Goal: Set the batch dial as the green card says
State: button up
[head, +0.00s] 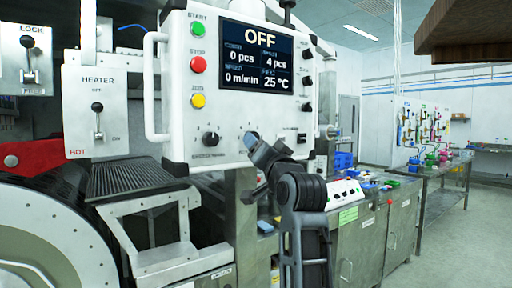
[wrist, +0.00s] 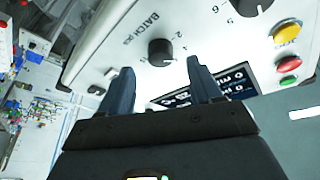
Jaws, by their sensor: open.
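My gripper (wrist: 162,82) is open and empty. In the head view my gripper (head: 262,152) is at the panel's lower edge and hides the batch dial. The panel screen (head: 257,57) reads "OFF", "0 pcs", "4 pcs", "0 m/min" and "25 °C". A small green card (head: 348,215) is on the cabinet front; its writing is too small to read.
Left of the dial on the panel are the speed knob (head: 210,138) and the green (head: 197,29), red (head: 198,65) and yellow (head: 198,101) buttons. A white handle (head: 151,85) juts out at the panel's left. The heater lever (head: 98,121) is further left. Open floor lies at the right.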

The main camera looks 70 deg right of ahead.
jog(key=shift+v, duration=1.6)
jog(key=s+a+f+n+t+y, duration=0.1)
jog(key=a+f+n+y, duration=0.4)
jog(key=a+f, duration=0.7)
jog(key=s+a+f+n+t+y, duration=0.1)
jog(key=a+f+n+y, duration=0.4)
jog(key=a+f, duration=0.65)
jog(key=s+a+f+n+y, duration=0.2)
jog(key=s+a+f, duration=0.1)
jog(key=s, duration=0.4)
jog(key=s+a+f+n+g+y, duration=0.1)
jog(key=s+a+f+n, duration=0.1)
jog(key=s+a+f, duration=0.2)
jog(key=s+a+f+n+y, duration=0.2)
jog(key=s+a+f, duration=0.2)
jog(key=s, duration=0.6)
jog(key=a, duration=0.2)
jog(key=shift+s+a+g+y, duration=0.3)
jog(key=shift+a, duration=0.05)
jog(key=shift+c, duration=0.5)
